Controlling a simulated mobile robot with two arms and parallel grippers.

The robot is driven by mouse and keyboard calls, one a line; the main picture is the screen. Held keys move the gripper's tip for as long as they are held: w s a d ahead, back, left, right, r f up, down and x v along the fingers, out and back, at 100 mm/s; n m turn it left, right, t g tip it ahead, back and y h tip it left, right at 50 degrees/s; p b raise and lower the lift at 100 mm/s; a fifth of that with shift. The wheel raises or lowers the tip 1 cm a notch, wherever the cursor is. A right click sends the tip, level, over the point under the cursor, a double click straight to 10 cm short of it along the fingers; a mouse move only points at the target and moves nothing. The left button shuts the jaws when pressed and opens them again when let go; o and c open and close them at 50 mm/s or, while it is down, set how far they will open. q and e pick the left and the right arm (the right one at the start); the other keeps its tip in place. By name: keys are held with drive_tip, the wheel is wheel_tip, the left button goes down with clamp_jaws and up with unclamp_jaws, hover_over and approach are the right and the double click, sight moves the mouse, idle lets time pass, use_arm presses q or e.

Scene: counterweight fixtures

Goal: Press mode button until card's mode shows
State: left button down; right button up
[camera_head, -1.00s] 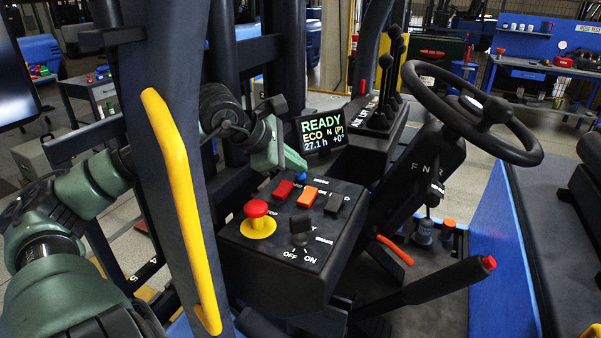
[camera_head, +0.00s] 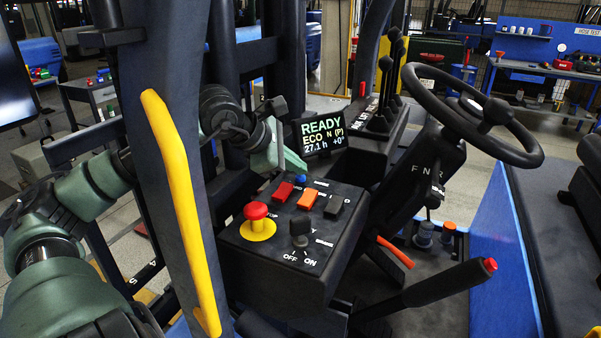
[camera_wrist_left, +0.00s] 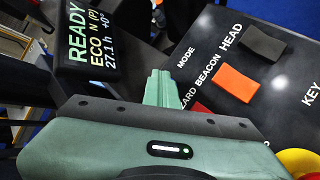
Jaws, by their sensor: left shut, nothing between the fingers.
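The blue mode button (camera_head: 300,180) is a small round button at the far edge of the dark control panel (camera_head: 262,262). The display (camera_head: 323,134) reads READY, ECO, N (P), 27.1 h, +0°; it also shows in the left wrist view (camera_wrist_left: 91,42). My left gripper (camera_head: 294,162) is shut and empty, its green fingertips just above the blue button with a small gap. In the left wrist view the fingers (camera_wrist_left: 160,87) point towards the panel beside the MODE label (camera_wrist_left: 185,57); the button is hidden there. I see no card.
The panel also carries a red rocker (camera_head: 283,190), an orange rocker (camera_head: 309,199), a dark rocker (camera_head: 335,206), a red stop button (camera_head: 256,211) on a yellow base and a key switch (camera_head: 299,230). A yellow handrail (camera_head: 178,200) stands in front of my left arm.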

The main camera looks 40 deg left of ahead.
sight(297, 178)
use_arm(q)
drive_tip(key=shift+r+p, duration=0.35)
drive_tip(key=shift+r, duration=0.6)
wheel_tip(297, 178, up, 5)
drive_tip(key=shift+p, duration=1.15)
